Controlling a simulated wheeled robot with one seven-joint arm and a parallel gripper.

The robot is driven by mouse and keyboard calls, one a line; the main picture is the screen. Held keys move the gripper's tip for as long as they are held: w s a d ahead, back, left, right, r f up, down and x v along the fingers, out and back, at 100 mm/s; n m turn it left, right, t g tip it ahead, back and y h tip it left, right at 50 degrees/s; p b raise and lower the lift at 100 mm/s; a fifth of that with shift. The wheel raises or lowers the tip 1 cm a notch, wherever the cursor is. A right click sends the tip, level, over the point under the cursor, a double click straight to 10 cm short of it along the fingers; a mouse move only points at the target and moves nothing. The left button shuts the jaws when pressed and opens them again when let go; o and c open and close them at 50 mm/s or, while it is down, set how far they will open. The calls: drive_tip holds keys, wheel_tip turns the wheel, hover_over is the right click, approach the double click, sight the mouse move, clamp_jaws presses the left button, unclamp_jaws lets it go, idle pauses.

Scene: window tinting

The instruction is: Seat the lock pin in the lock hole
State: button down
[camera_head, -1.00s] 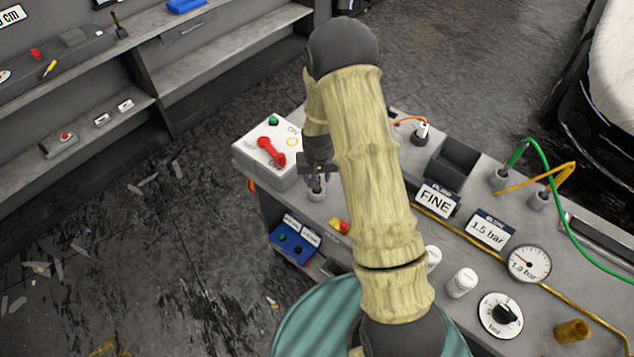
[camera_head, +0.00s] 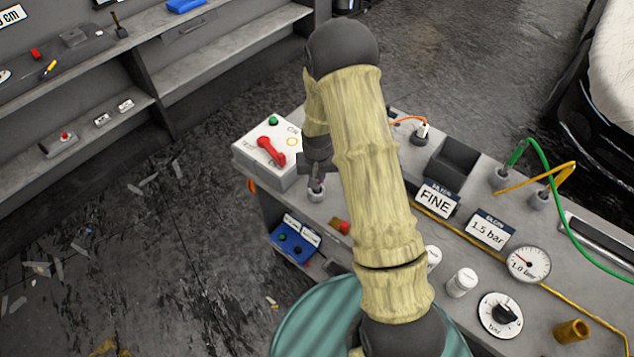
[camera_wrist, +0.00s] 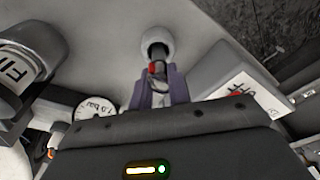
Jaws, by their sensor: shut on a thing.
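My gripper (camera_wrist: 160,92) has purple fingers shut on a dark lock pin with a red part (camera_wrist: 153,68). The pin points at a pale round collar with a dark opening, which looks like the lock hole (camera_wrist: 146,37). The pin's far end is at the dark opening. I cannot tell how deep it sits. In the head view my gripper (camera_head: 317,181) is just above the small grey collar (camera_head: 316,196) on the bench, in front of the white box. My arm hides part of this area, and the pin is too small to make out there.
The white box with a red lever (camera_head: 271,151) stands close behind and left of the gripper. A small red piece (camera_head: 344,227) lies on the bench to the right. A dark open bin (camera_head: 453,160), signs, a gauge (camera_head: 528,264) and cables are farther right.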

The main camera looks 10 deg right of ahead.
wheel_tip(320, 180, up, 10)
drive_tip(key=b, duration=0.3)
idle(0.3)
idle(0.4)
drive_tip(key=shift+m, duration=0.8)
drive_tip(key=shift+s+f, duration=0.45)
drive_tip(key=shift+s, duration=0.3)
drive_tip(key=shift+s+f, duration=0.4)
drive_tip(key=shift+s, duration=0.4)
drive_tip(key=shift+s+f, duration=0.45)
drive_tip(key=shift+s, duration=0.3)
